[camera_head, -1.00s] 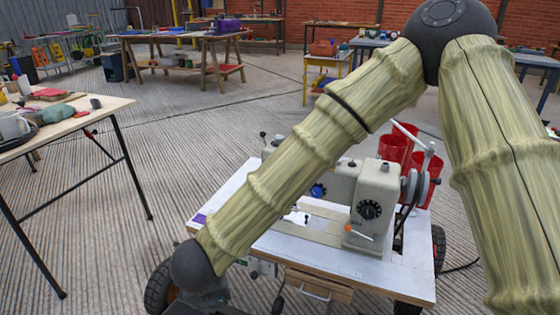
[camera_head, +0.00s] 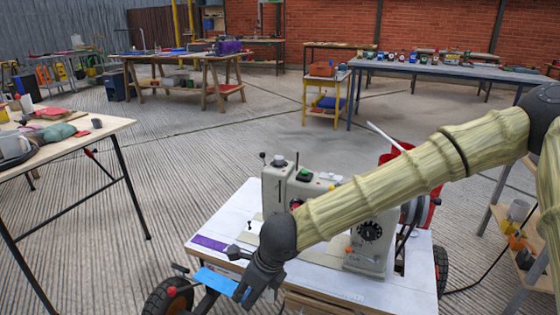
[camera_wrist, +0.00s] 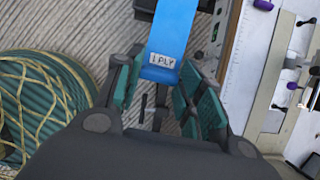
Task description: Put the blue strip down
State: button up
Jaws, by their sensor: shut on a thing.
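The blue strip (camera_head: 218,282) is in my gripper (camera_head: 243,292), at the front left edge of the white sewing machine table (camera_head: 345,283). In the wrist view the blue strip (camera_wrist: 176,28) runs up and away from between the green-padded fingers of my gripper (camera_wrist: 160,72). A label reading "1 PLY" is on its near end. My gripper is shut on this end. The strip appears to be held out beyond the table's edge, with floor behind it. Its far end is cut off in the wrist view.
A purple strip (camera_head: 208,243) lies on the table's left side. A sewing machine (camera_head: 375,235) fills the table's middle and right, partly hidden by my arm. A green ball wrapped in cord (camera_wrist: 40,105) is close on the left in the wrist view. A cluttered wooden table (camera_head: 75,130) stands at left.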

jog(key=w+d+f+n+g+h, duration=0.1)
jog(key=w+d+n+g+h, duration=0.15)
jog(key=d+n, duration=0.95)
jog(key=w+d+f+n+g+h, duration=0.15)
jog(key=w+d+n+g, duration=0.25)
jog(key=d+n, duration=0.8)
jog(key=s+r+p, duration=0.3)
jog(key=r+p, duration=1.4)
jog(key=p, duration=1.4)
jog(key=shift+s+d+r+m, duration=0.15)
jog(key=shift+d+r+m, duration=0.05)
jog(key=shift+d+m, duration=0.15)
